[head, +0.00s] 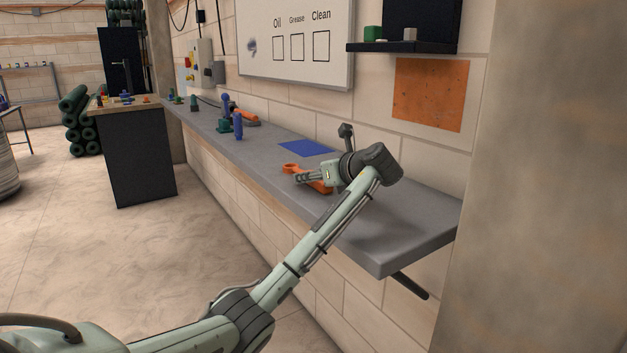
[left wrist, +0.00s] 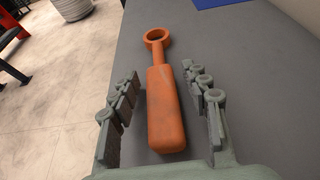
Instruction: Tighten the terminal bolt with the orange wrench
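The orange wrench (head: 291,168) lies on the grey bench, its ring end pointing away along the bench. In the left wrist view the wrench (left wrist: 166,110) shows its ring at the top and its thick handle between my fingers. My left gripper (head: 303,177) is over the handle, partly covering it in the head view. In the left wrist view my left gripper (left wrist: 160,78) is open, with a gap on both sides of the handle. My right gripper is not in view. I cannot make out a terminal bolt in either view.
The grey bench (head: 400,240) runs along the wall. A blue sheet (head: 306,148) lies beyond the wrench. Farther along stand a blue upright tool (head: 238,125) and an orange-handled tool (head: 245,118). A dark shelf (head: 405,47) hangs above. The near bench end is clear.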

